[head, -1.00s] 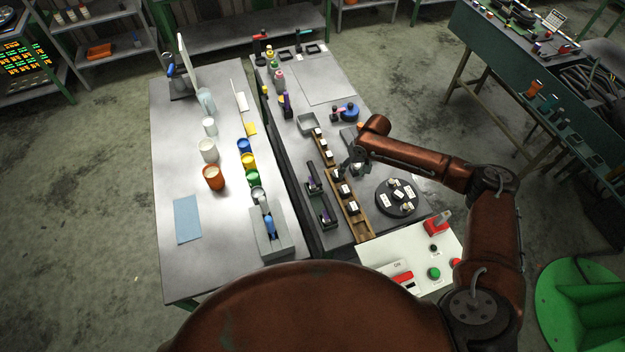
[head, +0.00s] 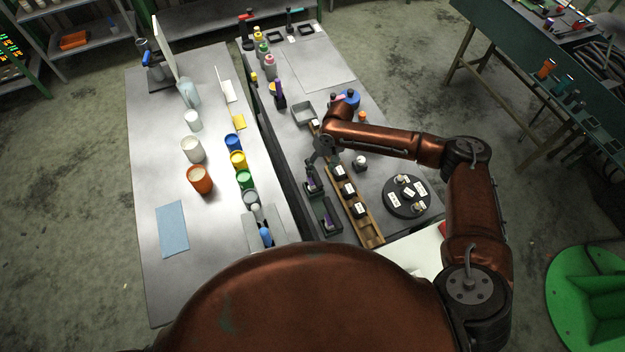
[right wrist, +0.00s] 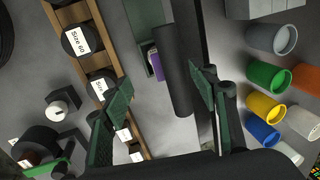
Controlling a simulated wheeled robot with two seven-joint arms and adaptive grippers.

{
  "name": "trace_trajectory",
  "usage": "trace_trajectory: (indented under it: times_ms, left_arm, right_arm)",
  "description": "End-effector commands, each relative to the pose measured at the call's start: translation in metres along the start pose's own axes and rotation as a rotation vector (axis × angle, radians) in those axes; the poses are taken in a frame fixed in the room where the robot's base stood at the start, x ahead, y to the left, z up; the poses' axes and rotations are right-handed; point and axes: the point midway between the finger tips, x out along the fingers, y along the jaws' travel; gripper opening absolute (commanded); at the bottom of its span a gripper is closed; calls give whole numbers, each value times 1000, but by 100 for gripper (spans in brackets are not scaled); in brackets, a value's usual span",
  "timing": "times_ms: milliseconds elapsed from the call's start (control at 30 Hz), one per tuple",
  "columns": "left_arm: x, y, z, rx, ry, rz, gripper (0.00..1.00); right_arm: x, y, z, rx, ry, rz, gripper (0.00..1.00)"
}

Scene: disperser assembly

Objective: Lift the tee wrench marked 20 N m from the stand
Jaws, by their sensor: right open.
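A dark green stand (head: 336,222) sits on the right-hand table near its left edge. At its far end is a black-handled tool with a purple part (head: 313,185), probably a tee wrench; no 20 N m marking is readable. My right gripper (head: 312,163) is over the far end. In the right wrist view its green-padded fingers (right wrist: 161,90) are spread, with the black handle (right wrist: 175,80) lying between and beyond them. I cannot tell how far below it is. My left gripper is not in view.
A wooden rack (head: 366,228) with labelled black pieces runs close to the right of the stand. A round black turntable (head: 408,210) lies farther right. Coloured cups (head: 237,159) stand on the left table across a narrow gap. A grey tray (head: 304,113) is beyond the gripper.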

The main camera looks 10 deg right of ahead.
Motion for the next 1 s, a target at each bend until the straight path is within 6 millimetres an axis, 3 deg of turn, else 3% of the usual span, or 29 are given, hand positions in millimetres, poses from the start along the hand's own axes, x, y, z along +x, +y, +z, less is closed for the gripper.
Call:
trace_trajectory:
  times_ms: [67,333,700,1000]
  left_arm:
    - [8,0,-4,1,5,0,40]
    - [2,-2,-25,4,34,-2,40]
    - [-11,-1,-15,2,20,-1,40]
    - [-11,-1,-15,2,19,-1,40]
  right_arm:
    - [9,0,0,-2,-1,0,54]
    - [32,-3,-1,-6,-2,1,54]
    - [79,-9,-1,-3,-2,0,54]
    - [85,-8,-1,-2,0,0,54]
